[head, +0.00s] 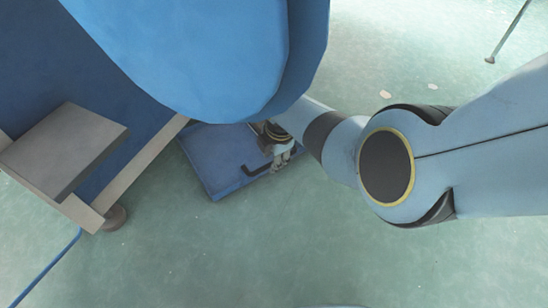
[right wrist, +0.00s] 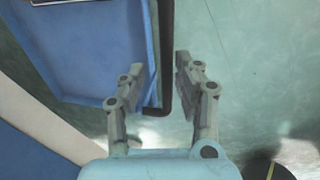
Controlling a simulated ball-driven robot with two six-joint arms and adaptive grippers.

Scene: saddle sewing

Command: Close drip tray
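The drip tray (head: 212,165) is a shallow blue tray low by the floor, sticking out from under the blue machine. Its black bar handle (head: 257,172) is on the tray's right front side. My right gripper (head: 280,160) is at the handle's right end. In the right wrist view, the tray (right wrist: 95,65) is at the upper left and the black handle (right wrist: 166,60) runs between the spread fingers of my right gripper (right wrist: 160,72). The fingers look open, with gaps beside the bar. My left gripper is not in view.
The large blue machine body (head: 200,50) hangs over the tray's back part and hides it. A grey step or bracket (head: 65,150) and a frame foot (head: 115,217) stand at the left. A blue cable (head: 50,268) lies on the floor. The green floor in front is clear.

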